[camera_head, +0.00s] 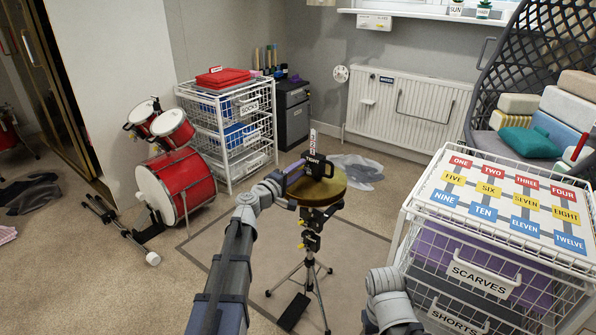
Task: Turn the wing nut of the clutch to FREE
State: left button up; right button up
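A gold cymbal (334,192) sits on top of a black and chrome tripod stand (311,243) in the middle of the camera_head view. Above the cymbal is a dark clutch (317,167) with a label reading TIGHT, and a pale marked rod rises behind it. My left gripper (301,174) is at the left side of the clutch, over the cymbal. Its fingers are small and overlap the dark clutch, so I cannot tell whether they touch or hold the wing nut. The wing nut itself is not clearly distinguishable. My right gripper is not visible; only part of my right arm shows at the bottom.
A wire drawer unit (497,240) with a numbered mat on top stands close at the right. A red drum set (176,186) is at the left, with a wire rack (229,131) behind it. Grey cloth (357,168) lies on the floor behind the stand.

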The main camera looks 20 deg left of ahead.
pick_arm(q)
jog(key=shift+s, duration=0.1)
jog(key=v, duration=0.7)
jog(key=shift+s+a, duration=0.1)
jog(key=shift+s, duration=0.15)
jog(key=shift+s, duration=0.1)
dwell(0.4)
